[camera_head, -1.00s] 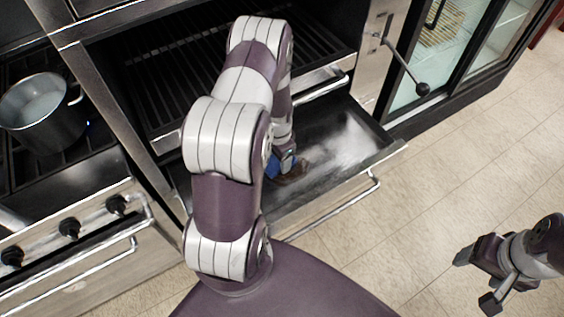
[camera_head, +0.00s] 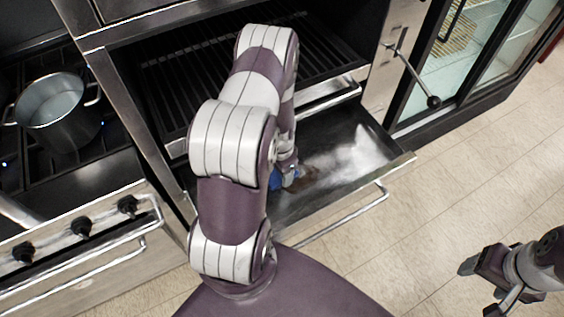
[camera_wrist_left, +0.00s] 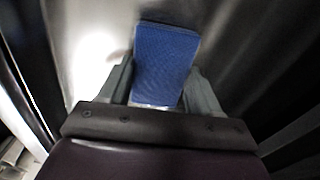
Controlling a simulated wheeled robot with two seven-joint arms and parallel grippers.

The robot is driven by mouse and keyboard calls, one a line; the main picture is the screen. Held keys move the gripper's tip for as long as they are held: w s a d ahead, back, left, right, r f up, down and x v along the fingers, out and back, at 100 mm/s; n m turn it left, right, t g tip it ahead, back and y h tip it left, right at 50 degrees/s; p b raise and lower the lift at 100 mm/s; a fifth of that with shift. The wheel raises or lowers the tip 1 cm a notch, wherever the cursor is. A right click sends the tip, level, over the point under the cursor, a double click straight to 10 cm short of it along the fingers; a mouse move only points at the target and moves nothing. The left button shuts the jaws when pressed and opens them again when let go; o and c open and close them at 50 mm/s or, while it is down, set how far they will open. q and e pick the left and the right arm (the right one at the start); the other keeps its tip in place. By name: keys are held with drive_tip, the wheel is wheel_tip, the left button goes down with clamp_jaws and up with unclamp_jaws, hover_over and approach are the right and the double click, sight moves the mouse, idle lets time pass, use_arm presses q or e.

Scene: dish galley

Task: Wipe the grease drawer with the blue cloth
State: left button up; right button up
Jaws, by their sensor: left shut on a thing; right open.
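The open grease drawer (camera_head: 335,199) is a metal tray below the grill, with a brown smear (camera_head: 309,173) beside the cloth and a whitish bright patch toward its right end. My left gripper (camera_head: 285,172) reaches down into the drawer, partly hidden behind my own arm. It is shut on the blue cloth (camera_head: 275,180), of which only a small part shows. In the left wrist view, the blue cloth (camera_wrist_left: 165,62) is a textured pad between the two fingers, facing a grey metal surface. My right gripper (camera_head: 482,287) is open and empty above the floor at the lower right.
A metal pot (camera_head: 57,112) stands on the stove at the left, above several black knobs. The grill (camera_head: 205,82) lies above the drawer. A lever with a black ball (camera_head: 434,101) sticks out near the glass-doored cabinet. The tiled floor (camera_head: 450,190) at right is clear.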

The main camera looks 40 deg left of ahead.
sight(297, 198)
use_arm(q)
drive_tip(key=shift+s+d, duration=0.2)
drive_tip(key=shift+d, duration=0.2)
drive_tip(key=d+p, duration=0.1)
drive_tip(key=d, duration=0.2)
drive_tip(key=shift+d+r, duration=0.1)
drive_tip(key=shift+d, duration=0.1)
drive_tip(key=shift+s+d, duration=0.2)
drive_tip(key=shift+s, duration=0.1)
drive_tip(key=shift+s+d, duration=0.15)
drive_tip(key=shift+d, duration=0.15)
drive_tip(key=shift+s+d+f, duration=0.15)
drive_tip(key=shift+d, duration=0.35)
drive_tip(key=shift+s+d+f, duration=0.1)
drive_tip(key=shift+d+f, duration=0.05)
drive_tip(key=shift+d, duration=0.35)
drive_tip(key=shift+s+d+r, duration=0.1)
drive_tip(key=shift+s+d, duration=0.15)
drive_tip(key=shift+d, duration=0.15)
wheel_tip(297, 198, up, 6)
drive_tip(key=p, duration=0.5)
drive_tip(key=shift+a, duration=0.1)
use_arm(e)
wheel_tip(297, 198, up, 6)
drive_tip(key=d, duration=0.1)
drive_tip(key=shift+w, duration=0.3)
